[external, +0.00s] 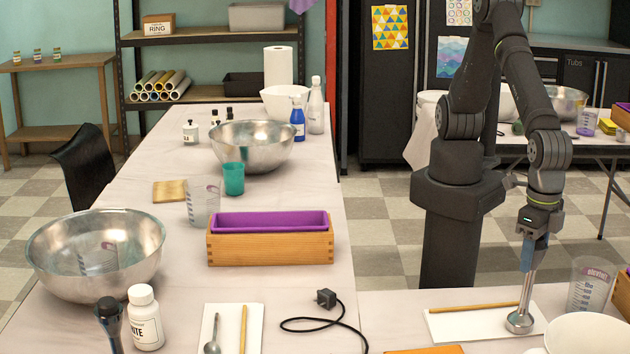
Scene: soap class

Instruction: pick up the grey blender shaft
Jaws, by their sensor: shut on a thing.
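The grey blender shaft (524,290) is upright at the right of the external view, with its bell-shaped foot at or just above the white board (455,326); I cannot tell whether it touches. My gripper (533,236) points down and is shut on the upper part of the shaft. The fingers partly hide the shaft's top. Another dark blender-like handle (109,320) stands at the lower left of the view.
A wooden stick (474,308) lies on the board beside the shaft. A clear measuring cup (590,284) and a white bowl (588,334) stand close on the right. A black cable with a plug (326,299) lies left on the table.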

